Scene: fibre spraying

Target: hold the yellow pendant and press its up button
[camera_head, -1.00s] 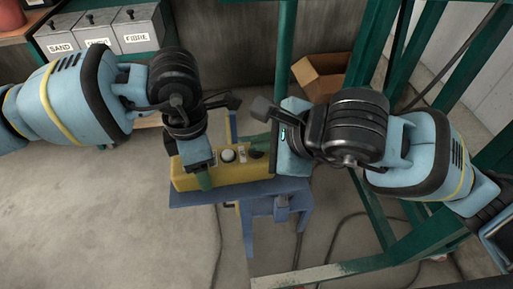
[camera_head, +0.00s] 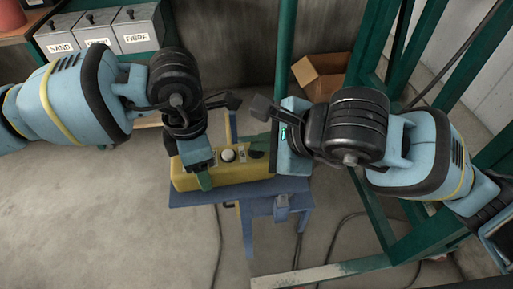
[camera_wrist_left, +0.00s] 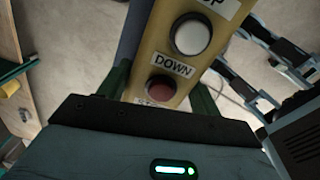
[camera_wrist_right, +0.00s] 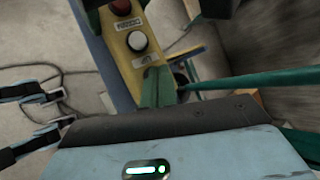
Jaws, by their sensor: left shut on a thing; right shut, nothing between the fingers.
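The yellow pendant (camera_head: 222,177) lies across a blue stand (camera_head: 262,190). My left gripper (camera_head: 203,178) is shut around its left end; the left wrist view shows green fingers on both sides of the pendant (camera_wrist_left: 150,50). A red button (camera_wrist_left: 160,88) and a white button (camera_wrist_left: 190,36) show there, with DOWN between them and a partly cut UP label. My right gripper (camera_wrist_right: 156,90) is shut and empty, its fingertips over the pendant's other end, past the UP label.
Grey bins (camera_head: 100,33) stand on a shelf at back left. A cardboard box (camera_head: 320,77) lies behind. A green post (camera_head: 286,50) and green frame (camera_head: 410,240) stand close to my right arm. Cables lie on the floor. The floor at front left is clear.

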